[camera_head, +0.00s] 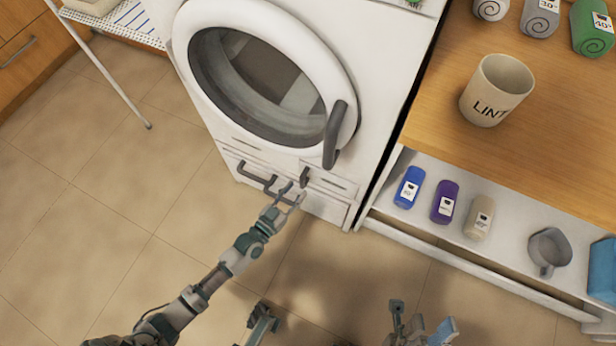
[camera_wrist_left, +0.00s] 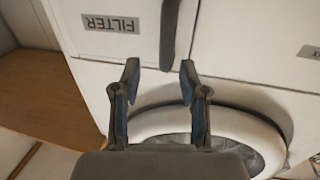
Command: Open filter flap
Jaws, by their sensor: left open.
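The white front-loading machine (camera_head: 372,60) has a filter flap (camera_head: 325,203) low on its front, right of centre. A small dark upright handle (camera_head: 304,177) sits at the flap's left side. In the left wrist view, an upside-down FILTER label (camera_wrist_left: 110,23) is beside the dark handle (camera_wrist_left: 170,35). My left gripper (camera_head: 290,190) is open and empty, close to the handle. In the left wrist view its fingertips (camera_wrist_left: 158,72) stand on either side of the handle's near end; contact cannot be told. My right gripper (camera_head: 422,315) is at the bottom edge, its fingers apart.
A round door (camera_head: 265,82) with a large dark handle (camera_head: 335,134) is above the flap. A dark drawer handle (camera_head: 257,178) is just left of my left gripper. A shelf unit (camera_head: 408,231) with several bottles and a LINT cup (camera_head: 497,90) stands right. Tiled floor is clear at left.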

